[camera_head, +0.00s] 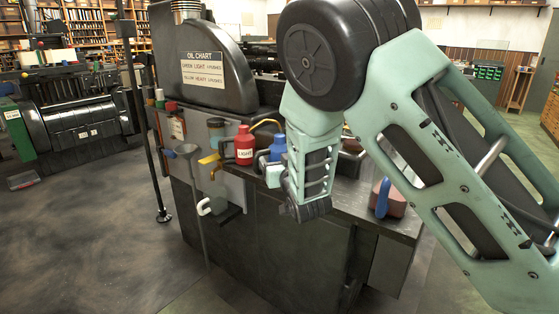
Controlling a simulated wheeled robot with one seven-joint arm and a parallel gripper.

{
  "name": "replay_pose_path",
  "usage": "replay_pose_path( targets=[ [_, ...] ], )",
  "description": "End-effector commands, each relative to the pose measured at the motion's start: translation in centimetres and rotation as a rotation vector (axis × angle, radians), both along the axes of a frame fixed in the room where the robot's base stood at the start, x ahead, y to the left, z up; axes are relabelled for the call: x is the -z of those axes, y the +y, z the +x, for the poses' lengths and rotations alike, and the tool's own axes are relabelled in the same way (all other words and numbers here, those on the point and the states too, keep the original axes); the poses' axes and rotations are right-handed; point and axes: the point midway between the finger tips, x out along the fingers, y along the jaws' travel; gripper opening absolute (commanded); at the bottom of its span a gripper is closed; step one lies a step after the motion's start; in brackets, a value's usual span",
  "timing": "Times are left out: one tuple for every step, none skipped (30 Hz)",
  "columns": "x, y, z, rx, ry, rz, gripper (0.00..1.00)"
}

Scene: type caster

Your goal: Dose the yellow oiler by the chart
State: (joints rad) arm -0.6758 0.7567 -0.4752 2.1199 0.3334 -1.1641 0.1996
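An oil chart (209,70) is fixed on the dark machine housing. Its small print appears to read green, light, and yellow, heavy, each with a number of pushes I cannot read surely. A yellow fitting (209,160), perhaps the yellow oiler, sticks out of the grey side panel. A red can (244,149) labelled LIGHT stands on the bench. A blue can (278,146) stands to its right, partly hidden by my arm, its label out of sight. My gripper (308,211) points down in front of the bench edge, right of both cans. Its fingers are too unclear to judge.
The dark bench top (345,196) holds a reddish block with a blue-handled item (383,198) at right. A black post (145,130) stands left. Open floor lies front left.

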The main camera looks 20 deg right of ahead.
Motion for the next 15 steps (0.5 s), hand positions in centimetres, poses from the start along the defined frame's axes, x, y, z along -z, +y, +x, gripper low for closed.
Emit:
replay_pose_path(
  targets=[
    [0.0,0.0,0.0,0.000,0.000,0.000,0.77],
    [0.0,0.0,0.0,0.000,0.000,0.000,0.77],
    [0.0,0.0,0.0,0.000,0.000,0.000,0.77],
    [0.0,0.0,0.0,0.000,0.000,0.000,0.77],
    [-0.1,0.0,0.0,0.000,0.000,0.000,0.77],
    [-0.1,0.0,0.0,0.000,0.000,0.000,0.77],
    [-0.1,0.0,0.0,0.000,0.000,0.000,0.77],
    [-0.1,0.0,0.0,0.000,0.000,0.000,0.77],
    [-0.1,0.0,0.0,0.000,0.000,-0.001,0.77],
    [-0.1,0.0,0.0,0.000,0.000,-0.002,0.77],
    [-0.1,0.0,0.0,0.000,0.000,-0.003,0.77],
    [-0.1,0.0,-0.3,0.000,0.001,-0.001,0.77],
    [0.0,0.0,-0.7,0.000,0.001,0.000,0.77],
    [0.0,0.0,-1.1,0.000,0.002,0.000,0.77],
    [0.0,0.0,-1.9,-0.001,0.002,0.000,0.77]
  ],
)
